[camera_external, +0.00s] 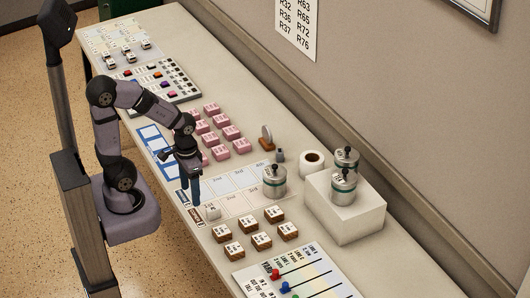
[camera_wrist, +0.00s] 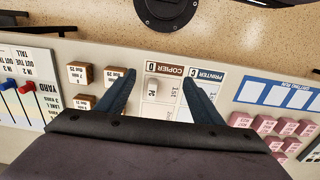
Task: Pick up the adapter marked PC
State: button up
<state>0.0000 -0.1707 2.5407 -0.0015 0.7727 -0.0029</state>
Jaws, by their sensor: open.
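My gripper points down above the counter, open and empty.
Brown-sided white blocks (camera_external: 261,240) stand to the right. Pink blocks (camera_external: 241,145) stand behind my gripper. A lever panel (camera_external: 300,275) lies at the near end.

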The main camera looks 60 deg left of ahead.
notch_tip(320, 180, up, 4)
jog(key=w+a+m+t+y, duration=0.2)
jog(key=w+a+m+t, duration=0.55)
jog(key=w+a, duration=1.1)
jog(key=s+d+m+g+h, duration=0.2)
jog(key=s+d+m+h, duration=0.4)
jog(key=s+d+h, duration=0.8)
jog(key=h, duration=0.1)
send_near(213, 209)
jog(key=shift+w+d+f, duration=0.15)
jog(key=shift+w+d, duration=0.65)
jog(key=shift+d, duration=0.3)
jog(key=shift+f, duration=0.3)
jog(key=shift+w+d+f+p, duration=0.2)
jog(key=shift+d+p, duration=0.25)
jog(key=shift+d, duration=0.2)
jog(key=shift+s+f+p+x, duration=0.15)
jog(key=shift+p+x, duration=0.35)
jog(key=shift+x, duration=0.95)
jog(key=shift+s+f+p+x, duration=0.15)
jog(key=shift+p+x, duration=0.3)
jog(key=shift+x, duration=1)
jog(key=c, duration=1.1)
